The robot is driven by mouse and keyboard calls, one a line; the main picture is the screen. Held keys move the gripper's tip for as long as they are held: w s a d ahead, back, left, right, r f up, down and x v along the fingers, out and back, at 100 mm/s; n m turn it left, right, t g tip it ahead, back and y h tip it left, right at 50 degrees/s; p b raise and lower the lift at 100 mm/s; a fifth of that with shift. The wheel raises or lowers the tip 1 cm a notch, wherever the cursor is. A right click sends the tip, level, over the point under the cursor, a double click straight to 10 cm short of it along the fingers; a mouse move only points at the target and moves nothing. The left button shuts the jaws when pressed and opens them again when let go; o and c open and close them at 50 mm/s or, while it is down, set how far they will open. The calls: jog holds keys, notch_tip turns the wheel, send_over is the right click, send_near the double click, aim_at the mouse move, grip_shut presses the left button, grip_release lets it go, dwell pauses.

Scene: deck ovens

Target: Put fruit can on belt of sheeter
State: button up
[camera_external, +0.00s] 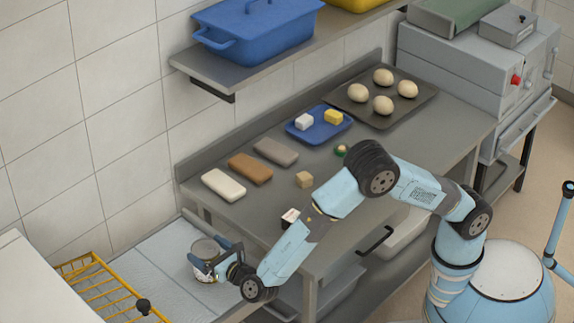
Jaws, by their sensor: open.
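The fruit can (205,247), a grey metal can with a pale label, is at the lower left, at the pale belt (165,250) of the sheeter. It looks upright, and it appears to stand on the belt, though its base is partly hidden by my gripper. My gripper (214,261) is open, with its dark blue fingers on either side of the can's near side. I cannot tell whether the fingers touch it.
A yellow wire guard (88,275) stands at the belt's left. A shelf (240,75) overhangs the back.

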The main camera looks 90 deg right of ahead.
jog(key=v, duration=1.1)
jog(key=s+d+r+m+g+y, duration=0.2)
jog(key=s+d+r+m+g, duration=0.4)
jog(key=s+d, duration=0.45)
jog(key=s+d+r+m+g+y, duration=0.1)
jog(key=s+d+r+m+g, duration=0.3)
jog(key=s+d+r+m, duration=0.6)
jog(key=s+r+m+t+y, duration=0.2)
jog(key=s+m+y, duration=0.7)
jog(key=s, duration=1.8)
jog(key=shift+r+m+t+y, duration=0.2)
jog(key=shift+m+t+y, duration=0.2)
jog(key=shift+m, duration=0.6)
